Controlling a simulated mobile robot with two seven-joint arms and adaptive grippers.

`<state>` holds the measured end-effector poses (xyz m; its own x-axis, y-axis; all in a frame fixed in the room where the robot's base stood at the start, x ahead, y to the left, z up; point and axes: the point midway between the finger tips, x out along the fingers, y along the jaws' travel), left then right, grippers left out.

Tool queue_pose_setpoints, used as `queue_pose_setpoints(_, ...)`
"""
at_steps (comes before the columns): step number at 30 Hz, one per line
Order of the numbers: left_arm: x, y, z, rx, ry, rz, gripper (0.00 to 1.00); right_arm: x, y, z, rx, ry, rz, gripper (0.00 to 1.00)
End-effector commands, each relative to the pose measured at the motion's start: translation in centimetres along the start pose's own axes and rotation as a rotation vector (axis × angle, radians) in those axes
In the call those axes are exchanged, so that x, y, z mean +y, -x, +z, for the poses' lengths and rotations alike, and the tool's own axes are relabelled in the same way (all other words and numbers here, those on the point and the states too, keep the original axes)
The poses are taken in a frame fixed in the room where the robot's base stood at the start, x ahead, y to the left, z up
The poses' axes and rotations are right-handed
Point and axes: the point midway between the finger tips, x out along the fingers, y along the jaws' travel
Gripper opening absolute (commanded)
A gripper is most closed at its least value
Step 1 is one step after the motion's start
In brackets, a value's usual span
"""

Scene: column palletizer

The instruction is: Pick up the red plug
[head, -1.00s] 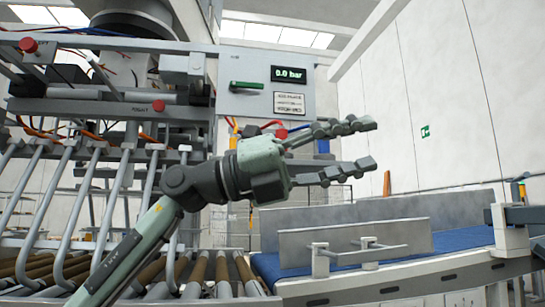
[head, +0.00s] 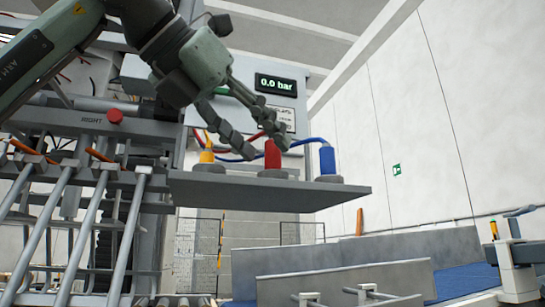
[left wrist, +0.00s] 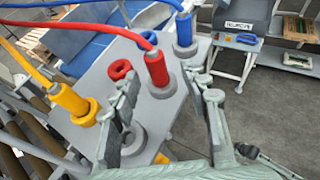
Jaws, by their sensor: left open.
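The red plug (head: 272,155) stands upright on a grey shelf (head: 215,190), between a yellow plug (head: 206,152) on its left and a blue plug (head: 327,158) on its right. A red hose leaves its top. My left gripper (head: 264,148) is open, its fingers reaching down from the upper left to the red plug. In the left wrist view the red plug (left wrist: 156,68) appears between the fingertips (left wrist: 163,78); I cannot tell whether either finger touches it. The yellow plug (left wrist: 70,101) and blue plug (left wrist: 184,30) flank it there. My right gripper is not in view.
A red ring (left wrist: 120,68) and an empty grey ring (left wrist: 133,140) are on the shelf. Behind stands a panel reading 0.0 bar (head: 276,84). Metal bars (head: 90,220) of the machine stand left; a blue conveyor (head: 465,280) lies below right.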

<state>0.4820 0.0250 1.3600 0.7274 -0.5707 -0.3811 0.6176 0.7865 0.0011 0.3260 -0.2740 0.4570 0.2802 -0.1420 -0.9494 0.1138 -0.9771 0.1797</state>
Motion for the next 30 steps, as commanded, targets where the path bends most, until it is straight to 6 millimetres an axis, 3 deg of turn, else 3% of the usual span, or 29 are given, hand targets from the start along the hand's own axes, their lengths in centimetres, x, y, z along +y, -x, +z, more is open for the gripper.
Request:
queue_pose_setpoints(7,0.2,-3.7,0.2,0.003,0.001,-0.003,0.45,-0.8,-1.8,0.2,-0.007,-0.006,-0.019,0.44)
queue_pose_setpoints(15,0.3,-4.2,0.1,0.001,0.001,-0.002,0.44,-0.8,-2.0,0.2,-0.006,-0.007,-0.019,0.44)
queue_pose_setpoints(26,0.2,-4.1,0.1,0.001,0.001,-0.002,0.00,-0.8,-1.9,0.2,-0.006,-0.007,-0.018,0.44)
queue_pose_setpoints(30,0.2,-4.1,0.1,0.000,0.001,-0.002,0.00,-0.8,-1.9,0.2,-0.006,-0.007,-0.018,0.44)
